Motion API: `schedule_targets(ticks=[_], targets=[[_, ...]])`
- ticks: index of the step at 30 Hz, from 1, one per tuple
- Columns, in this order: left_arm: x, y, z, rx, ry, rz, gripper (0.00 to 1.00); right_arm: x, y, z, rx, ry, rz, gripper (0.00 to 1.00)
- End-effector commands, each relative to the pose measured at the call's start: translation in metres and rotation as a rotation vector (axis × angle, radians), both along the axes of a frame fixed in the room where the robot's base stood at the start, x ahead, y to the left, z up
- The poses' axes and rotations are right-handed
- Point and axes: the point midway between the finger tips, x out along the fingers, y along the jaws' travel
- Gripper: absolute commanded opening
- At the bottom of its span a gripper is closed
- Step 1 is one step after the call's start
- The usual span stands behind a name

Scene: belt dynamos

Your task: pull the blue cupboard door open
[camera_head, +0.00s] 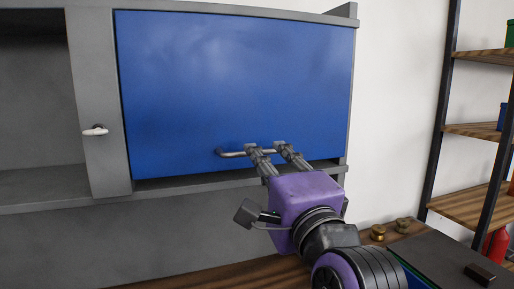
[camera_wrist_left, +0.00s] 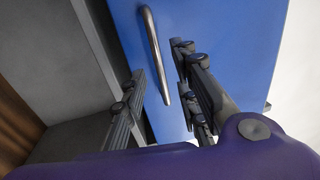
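The blue door (camera_head: 225,80) covers the right part of a grey wall cupboard (camera_head: 97,100). A dark gap shows along the door's lower edge. A grey metal bar handle (camera_head: 231,154) sits low on the door. My left gripper (camera_head: 265,147) is at the right part of this handle, its two fingers apart. In the left wrist view the handle (camera_wrist_left: 152,45) runs between the spread fingers (camera_wrist_left: 160,65) in front of the blue door (camera_wrist_left: 225,60). I cannot tell whether a finger touches it. My right gripper is not in view.
An open cupboard compartment (camera_head: 35,110) is at the left, with a white knob (camera_head: 95,131) on the grey panel beside it. A wooden shelf rack (camera_head: 470,130) stands at the right. Small brass-coloured pieces (camera_head: 378,232) and a dark board (camera_head: 450,255) are on the counter below.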

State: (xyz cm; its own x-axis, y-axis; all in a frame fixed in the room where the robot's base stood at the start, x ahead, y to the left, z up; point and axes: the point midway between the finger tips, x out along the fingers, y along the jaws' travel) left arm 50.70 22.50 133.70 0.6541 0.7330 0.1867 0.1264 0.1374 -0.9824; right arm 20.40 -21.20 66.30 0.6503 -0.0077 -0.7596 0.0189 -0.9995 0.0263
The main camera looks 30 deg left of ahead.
Motion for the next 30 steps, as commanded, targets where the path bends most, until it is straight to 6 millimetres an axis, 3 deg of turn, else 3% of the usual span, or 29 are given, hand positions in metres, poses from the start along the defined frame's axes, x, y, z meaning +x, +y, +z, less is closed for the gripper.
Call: schedule_targets(ticks=[9, 19, 26, 30], targets=[[0.027, 0.031, 0.011, 0.003, -0.002, 0.002, 0.28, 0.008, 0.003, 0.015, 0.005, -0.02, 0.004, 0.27], [0.031, 0.034, 0.009, 0.001, 0.0, 0.0, 0.28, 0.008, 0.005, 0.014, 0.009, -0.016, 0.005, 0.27], [0.031, 0.034, 0.009, 0.001, 0.0, 0.001, 0.0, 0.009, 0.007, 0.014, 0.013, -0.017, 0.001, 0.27], [0.03, 0.034, 0.009, 0.001, 0.0, 0.001, 0.0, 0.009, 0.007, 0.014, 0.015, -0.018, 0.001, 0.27]])
